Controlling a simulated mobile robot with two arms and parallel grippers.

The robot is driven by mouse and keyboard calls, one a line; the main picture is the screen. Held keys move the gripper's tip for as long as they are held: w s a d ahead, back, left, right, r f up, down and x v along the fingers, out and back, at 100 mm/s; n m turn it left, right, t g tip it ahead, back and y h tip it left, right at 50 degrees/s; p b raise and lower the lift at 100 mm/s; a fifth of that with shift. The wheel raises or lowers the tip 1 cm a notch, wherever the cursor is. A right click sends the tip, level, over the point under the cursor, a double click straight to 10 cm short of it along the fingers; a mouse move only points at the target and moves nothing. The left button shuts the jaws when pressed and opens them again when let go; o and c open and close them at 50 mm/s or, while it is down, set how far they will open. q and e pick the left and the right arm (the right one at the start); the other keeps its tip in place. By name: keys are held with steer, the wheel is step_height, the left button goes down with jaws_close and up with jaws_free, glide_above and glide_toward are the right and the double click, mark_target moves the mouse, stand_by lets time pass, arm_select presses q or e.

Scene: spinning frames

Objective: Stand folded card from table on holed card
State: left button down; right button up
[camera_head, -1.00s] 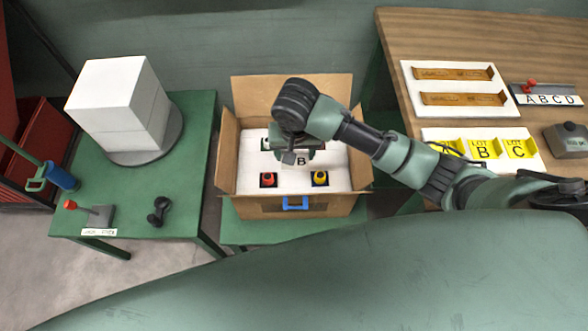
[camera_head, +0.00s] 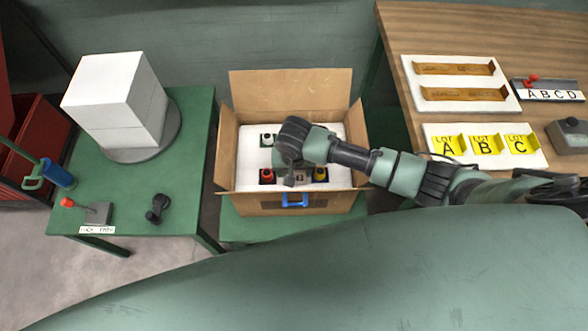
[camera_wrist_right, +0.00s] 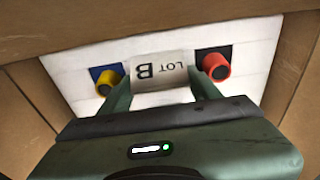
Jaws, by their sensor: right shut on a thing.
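My right gripper (camera_head: 298,176) is inside the open cardboard box. It is shut on a pale folded card (camera_wrist_right: 160,70) with LOT B printed on it; the print is upside down in the right wrist view. Under it lies a white sheet (camera_head: 247,150) with dark square cutouts, seemingly the holed card. The held card is between a red piece (camera_head: 266,175) and a yellow piece (camera_head: 320,174). Whether its lower edge touches the sheet I cannot tell. A white piece (camera_head: 267,140) sits farther back on the sheet. My left gripper is not in view.
The box walls (camera_head: 291,83) rise around the sheet. On the wooden table (camera_head: 440,35), a white board (camera_head: 532,163) holds yellow LOT A, B and C cards. White blocks (camera_head: 118,95) stand on the green table at left.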

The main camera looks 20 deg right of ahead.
steer(key=o, duration=1.4)
steer(key=shift+f, duration=0.1)
steer(key=r, duration=0.4)
steer(key=s+r, duration=0.1)
steer(key=r, duration=0.3)
steer(key=r+p, duration=0.1)
steer(key=r, duration=0.3)
steer(key=shift+s+a+r, duration=0.1)
steer(key=shift+s+a, duration=0.15)
steer(key=shift+s, duration=0.1)
